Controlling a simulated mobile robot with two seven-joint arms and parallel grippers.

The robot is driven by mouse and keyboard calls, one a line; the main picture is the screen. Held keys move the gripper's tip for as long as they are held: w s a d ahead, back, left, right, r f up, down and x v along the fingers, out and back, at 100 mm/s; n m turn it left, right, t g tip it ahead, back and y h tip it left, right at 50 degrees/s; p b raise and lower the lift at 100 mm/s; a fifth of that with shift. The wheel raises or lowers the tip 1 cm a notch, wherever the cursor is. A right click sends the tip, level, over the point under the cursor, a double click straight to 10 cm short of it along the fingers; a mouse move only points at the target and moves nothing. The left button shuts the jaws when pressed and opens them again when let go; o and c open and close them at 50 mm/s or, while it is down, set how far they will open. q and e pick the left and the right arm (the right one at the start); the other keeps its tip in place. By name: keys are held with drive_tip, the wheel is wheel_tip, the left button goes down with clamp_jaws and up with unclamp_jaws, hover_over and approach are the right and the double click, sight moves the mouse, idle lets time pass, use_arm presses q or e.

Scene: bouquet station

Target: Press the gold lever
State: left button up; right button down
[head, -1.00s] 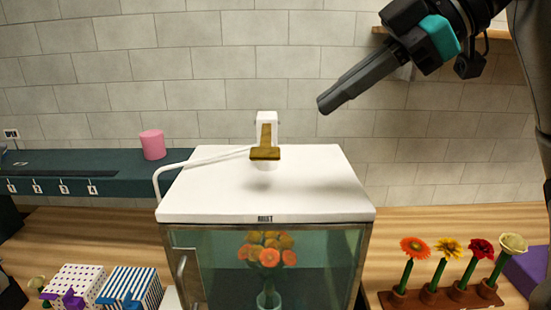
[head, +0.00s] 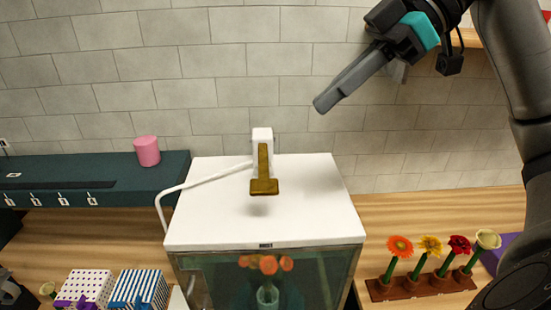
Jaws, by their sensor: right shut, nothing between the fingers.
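The gold lever (head: 264,172) is mounted on a small white post (head: 262,135) on top of the white-topped glass cabinet (head: 210,225). It has a wide gold pad at its front end. My right gripper (head: 319,106) is shut and empty. It is above and to the right of the lever in the picture, apart from it, pointing down and left. My left gripper is not clearly in view; only a dark part of what may be my left arm shows at the lower left edge.
A white tube (head: 165,205) runs to the post. Orange flowers in a vase (head: 267,295) stand inside the cabinet. A rack of single flowers (head: 413,287) is at right, gift boxes (head: 138,290) at lower left, a pink cylinder (head: 147,151) on the dark shelf (head: 100,190).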

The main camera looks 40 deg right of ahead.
drive_tip(key=p, duration=0.2)
hover_over(257, 186)
drive_tip(key=s+d, duration=0.2)
drive_tip(key=d, duration=0.1)
wheel_tip(257, 186, down, 6)
drive_tip(key=f, duration=0.3)
drive_tip(key=shift+w+a+f, duration=0.2)
drive_tip(key=shift+a+f, duration=0.1)
drive_tip(key=shift+f, duration=0.75)
